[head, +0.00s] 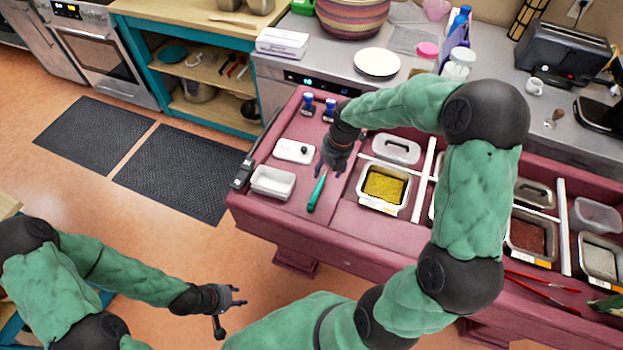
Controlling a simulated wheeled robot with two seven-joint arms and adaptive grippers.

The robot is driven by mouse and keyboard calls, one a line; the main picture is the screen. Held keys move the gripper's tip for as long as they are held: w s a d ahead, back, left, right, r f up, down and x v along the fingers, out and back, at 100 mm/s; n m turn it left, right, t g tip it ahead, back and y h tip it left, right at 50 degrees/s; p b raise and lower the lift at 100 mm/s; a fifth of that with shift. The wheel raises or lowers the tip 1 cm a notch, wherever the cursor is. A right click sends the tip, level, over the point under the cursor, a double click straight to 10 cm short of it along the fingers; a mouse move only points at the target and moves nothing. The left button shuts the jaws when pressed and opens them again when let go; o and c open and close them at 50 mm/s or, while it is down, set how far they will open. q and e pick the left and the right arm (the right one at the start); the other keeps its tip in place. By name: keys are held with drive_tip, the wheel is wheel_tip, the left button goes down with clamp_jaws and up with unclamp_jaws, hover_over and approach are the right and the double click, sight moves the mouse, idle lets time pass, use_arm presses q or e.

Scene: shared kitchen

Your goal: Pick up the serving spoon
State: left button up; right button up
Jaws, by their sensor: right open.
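A utensil with a green handle (317,193) lies on the red worktop, with its far end hidden near my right gripper. I cannot tell whether it is the serving spoon. My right gripper (332,170) is open and points down by the upper end of this handle; I cannot tell whether they touch. My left gripper (229,309) is open and empty over the floor, in front of the worktop and away from the utensil.
Red tongs (541,290) lie further right. Bare worktop (275,213) shows near the front left.

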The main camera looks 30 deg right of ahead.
drive_tip(key=b, duration=0.2)
hover_over(318, 184)
drive_tip(key=d, duration=0.1)
drive_tip(key=f, duration=0.6)
drive_tip(key=shift+s+f, duration=0.2)
drive_tip(key=shift+s, duration=0.15)
drive_tip(key=f, duration=0.3)
drive_tip(key=f+b, duration=0.1)
drive_tip(key=shift+w+a+f, duration=0.3)
drive_tip(key=shift+a+f, duration=0.1)
use_arm(q)
drive_tip(key=f, duration=0.3)
drive_tip(key=shift+w+f, duration=0.25)
drive_tip(key=shift+w, duration=0.1)
use_arm(e)
drive_tip(key=shift+r, duration=0.1)
drive_tip(key=shift+c, duration=0.3)
clamp_jaws()
